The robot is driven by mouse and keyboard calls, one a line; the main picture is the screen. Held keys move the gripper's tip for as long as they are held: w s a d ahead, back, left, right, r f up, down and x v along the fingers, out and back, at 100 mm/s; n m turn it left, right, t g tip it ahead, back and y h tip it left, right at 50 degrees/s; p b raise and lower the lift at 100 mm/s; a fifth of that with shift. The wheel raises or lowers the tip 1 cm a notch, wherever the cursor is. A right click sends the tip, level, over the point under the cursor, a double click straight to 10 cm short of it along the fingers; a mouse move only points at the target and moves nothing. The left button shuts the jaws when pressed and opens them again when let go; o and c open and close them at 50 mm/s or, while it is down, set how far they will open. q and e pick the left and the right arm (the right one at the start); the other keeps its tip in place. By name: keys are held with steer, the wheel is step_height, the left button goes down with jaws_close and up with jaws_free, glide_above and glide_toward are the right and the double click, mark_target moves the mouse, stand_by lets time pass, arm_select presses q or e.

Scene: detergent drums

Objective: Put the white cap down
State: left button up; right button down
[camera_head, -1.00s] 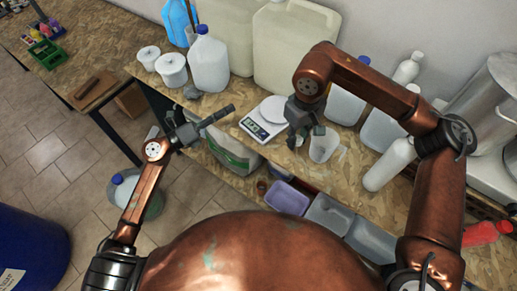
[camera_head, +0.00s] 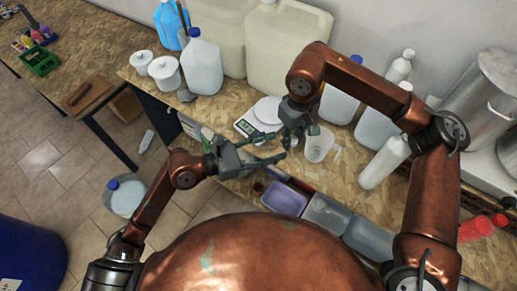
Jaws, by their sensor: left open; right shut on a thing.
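My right gripper (camera_head: 289,143) points down over the wooden bench, just left of a clear measuring cup (camera_head: 320,147). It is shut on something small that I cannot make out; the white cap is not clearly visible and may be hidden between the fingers. My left gripper (camera_head: 280,150) is open and reaches in from the left, its fingertips close to the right gripper's fingertips. I cannot tell whether they touch. A kitchen scale (camera_head: 249,125) with a round white plate stands just behind the grippers.
A purple bin (camera_head: 285,199) and grey bins (camera_head: 326,214) are along the bench's front. Blue-capped jugs (camera_head: 202,65), white tubs (camera_head: 165,72) and large canisters (camera_head: 287,45) stand at the back. White bottles (camera_head: 384,163) and a steel pot (camera_head: 484,98) are at right.

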mark_target(293, 140)
arm_select(q)
steer(key=x, duration=0.6)
steer(key=shift+w+d, duration=0.1)
steer(key=shift+c, duration=0.4)
steer(key=c, duration=1.1)
steer(key=shift+s+d, duration=0.1)
steer(key=shift+s, duration=0.1)
arm_select(e)
steer(key=c, duration=1.6)
jaws_free()
steer(key=shift+w, duration=0.1)
steer(key=shift+r, duration=0.1)
arm_select(q)
steer(key=shift+w, duration=0.15)
steer(key=shift+c, duration=0.2)
arm_select(e)
step_height(293, 140, up, 12)
steer(key=shift+f, duration=0.1)
steer(key=shift+s, duration=0.2)
